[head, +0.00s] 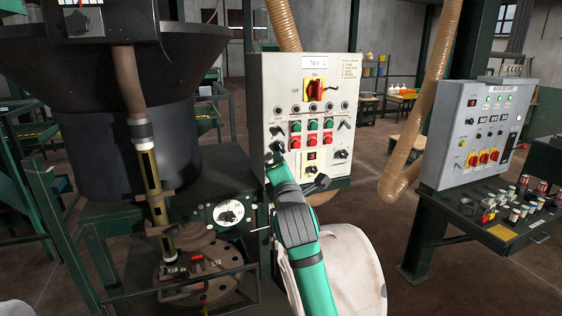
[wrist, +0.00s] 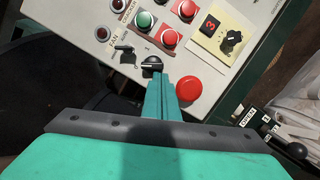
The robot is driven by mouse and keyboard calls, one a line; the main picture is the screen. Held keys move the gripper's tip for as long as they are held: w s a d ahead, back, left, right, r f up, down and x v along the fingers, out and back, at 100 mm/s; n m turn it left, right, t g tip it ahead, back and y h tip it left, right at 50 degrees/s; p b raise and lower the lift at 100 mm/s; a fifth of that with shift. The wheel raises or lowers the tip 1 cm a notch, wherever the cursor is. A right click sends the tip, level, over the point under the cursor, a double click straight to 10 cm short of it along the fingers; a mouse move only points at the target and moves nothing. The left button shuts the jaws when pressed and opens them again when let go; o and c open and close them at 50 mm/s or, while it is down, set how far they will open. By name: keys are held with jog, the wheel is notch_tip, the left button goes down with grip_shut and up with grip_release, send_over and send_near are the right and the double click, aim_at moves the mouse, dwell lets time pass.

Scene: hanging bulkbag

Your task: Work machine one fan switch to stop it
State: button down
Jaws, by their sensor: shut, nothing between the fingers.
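The light-grey control panel marked No. 1 (head: 263,85) stands ahead of me. In the wrist view, small lettering that seems to read FAN is beside a small black lever switch (wrist: 124,48). A black rotary knob (wrist: 151,64) sits just to its right. My gripper (wrist: 160,80) is shut and empty, its tips right at this knob; I cannot tell whether they touch it. In the head view my gripper (head: 277,158) is at the panel's lower left and hides part of it. Which of the two controls is the fan switch is not certain.
A red mushroom button (wrist: 188,88) is close right of the fingertips. Green and red push buttons (head: 311,124) and a yellow-plated dial (head: 312,155) are nearby. The main board (head: 467,130) stands right, a dark hopper (head: 120,120) left, a white bag (head: 345,265) below.

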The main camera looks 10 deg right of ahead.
jog(key=shift+a, duration=0.1)
dwell(0.5)
jog(key=s+a+f, duration=0.3)
jog(key=s+a, duration=0.1)
jog(key=s, duration=0.6)
jog(key=s+a+f+m, duration=0.4)
jog(key=s+f+m, duration=0.15)
jog(key=f, duration=0.55)
jog(key=s+a+f+m+g, duration=0.1)
jog(key=s+a+f+m, duration=0.4)
jog(key=f, duration=0.6)
jog(key=s+a+f+m, duration=0.35)
jog(key=s+f, duration=0.25)
jog(key=f, duration=0.5)
jog(key=s+a+f+m+g, duration=0.15)
jog(key=s+f, duration=0.25)
jog(key=s, duration=0.4)
jog(key=s+f+m, duration=0.3)
jog(key=s+f, duration=0.1)
jog(key=s, duration=0.3)
jog(key=s+m+g+y, duration=0.1)
jog(key=s+m+y, duration=0.1)
jog(key=s, duration=1.5)
jog(key=shift+d+f+m, duration=0.15)
jog(key=shift+d+m, duration=0.15)
jog(key=shift+m, duration=0.15)
jog(key=shift+s, duration=0.1)
